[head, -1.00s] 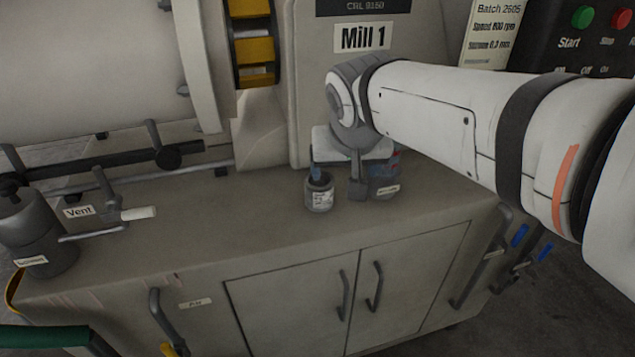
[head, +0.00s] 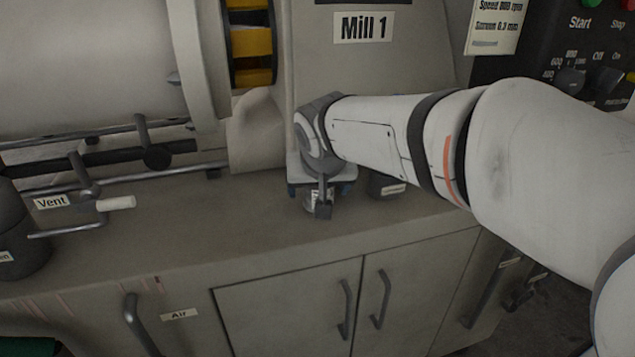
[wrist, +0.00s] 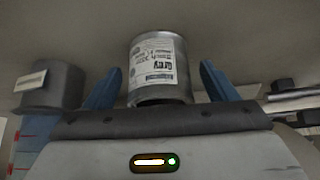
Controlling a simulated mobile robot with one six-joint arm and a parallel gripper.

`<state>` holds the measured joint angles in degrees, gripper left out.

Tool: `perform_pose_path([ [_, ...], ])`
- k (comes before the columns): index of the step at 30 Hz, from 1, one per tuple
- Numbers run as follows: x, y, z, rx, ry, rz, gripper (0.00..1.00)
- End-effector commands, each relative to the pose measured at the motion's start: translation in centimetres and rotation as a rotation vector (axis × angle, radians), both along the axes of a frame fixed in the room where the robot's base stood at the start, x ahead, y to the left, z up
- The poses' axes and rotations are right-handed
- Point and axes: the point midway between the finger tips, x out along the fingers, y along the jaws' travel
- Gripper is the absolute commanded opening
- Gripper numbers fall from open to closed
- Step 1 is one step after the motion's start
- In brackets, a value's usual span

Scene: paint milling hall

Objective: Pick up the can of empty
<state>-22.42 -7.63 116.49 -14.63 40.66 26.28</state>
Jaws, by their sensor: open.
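My gripper (head: 318,191) is low over the bench, open around a small grey can (head: 311,199) with a white label. In the wrist view the can (wrist: 158,65) stands between the two blue fingers, with a gap on each side. Its label appears upside down and seems to read "Grey", with smaller lines I cannot read surely. A darker, wider container (head: 387,187) with a small pale label stands just right of my gripper in the head view. In the wrist view it (wrist: 52,88) is outside the left finger; its label is unreadable.
The bench top (head: 170,225) is clear in front. A vent pipe with a pale handle (head: 116,203) and a dark vessel (head: 15,230) are at left. The Mill 1 housing (head: 385,75) rises behind, with a control panel (head: 570,60) at right.

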Motion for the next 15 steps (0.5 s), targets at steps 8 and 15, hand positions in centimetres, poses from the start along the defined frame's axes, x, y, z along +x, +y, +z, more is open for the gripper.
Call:
perform_pose_path([
  [8,0.30,0.03,-0.40,0.000,-0.001,0.000,0.77],
  [15,0.28,0.05,-0.39,-0.001,0.000,0.001,0.58],
])
